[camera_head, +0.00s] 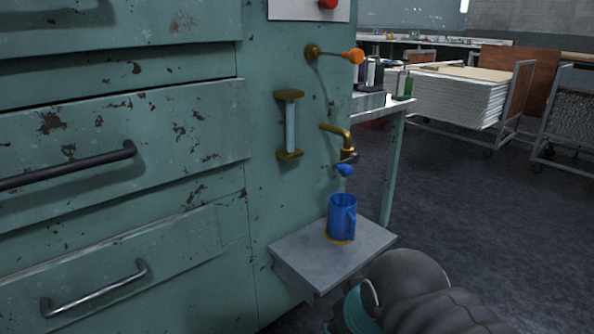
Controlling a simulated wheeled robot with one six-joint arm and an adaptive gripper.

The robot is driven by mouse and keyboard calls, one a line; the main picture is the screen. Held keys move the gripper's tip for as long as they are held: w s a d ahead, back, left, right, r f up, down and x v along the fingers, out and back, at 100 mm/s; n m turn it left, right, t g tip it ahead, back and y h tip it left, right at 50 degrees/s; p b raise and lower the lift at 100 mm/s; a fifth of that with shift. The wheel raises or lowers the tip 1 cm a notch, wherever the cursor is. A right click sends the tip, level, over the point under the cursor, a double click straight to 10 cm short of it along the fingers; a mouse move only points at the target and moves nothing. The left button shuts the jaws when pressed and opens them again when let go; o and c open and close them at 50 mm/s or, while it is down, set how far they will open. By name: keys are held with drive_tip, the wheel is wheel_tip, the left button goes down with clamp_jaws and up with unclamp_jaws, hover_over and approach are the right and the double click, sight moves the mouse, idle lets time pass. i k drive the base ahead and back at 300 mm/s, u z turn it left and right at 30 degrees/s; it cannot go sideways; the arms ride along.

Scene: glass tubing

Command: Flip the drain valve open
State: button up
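The drain valve (335,130) is a bent brass pipe coming out of the green cabinet front, with a dark grey piece at its lower end. A small blue handle (345,170) shows just below that end; I cannot tell its exact setting. A blue mug (342,215) stands upright on a small grey shelf (300,256), below the valve. Part of my arm shows at the lower right, in front of the shelf and apart from the valve. My gripper's fingers are not in view.
An orange-knobbed lever (353,56) sticks out above the valve. A sight glass (290,125) with brass ends is at its left. Drawers with handles (95,290) fill the left.

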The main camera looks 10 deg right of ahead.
sight(343, 167)
drive_tip(key=u, duration=0.15)
drive_tip(key=i, duration=0.6)
drive_tip(key=z, duration=2.05)
drive_tip(key=k, duration=0.5)
drive_tip(key=u, duration=1)
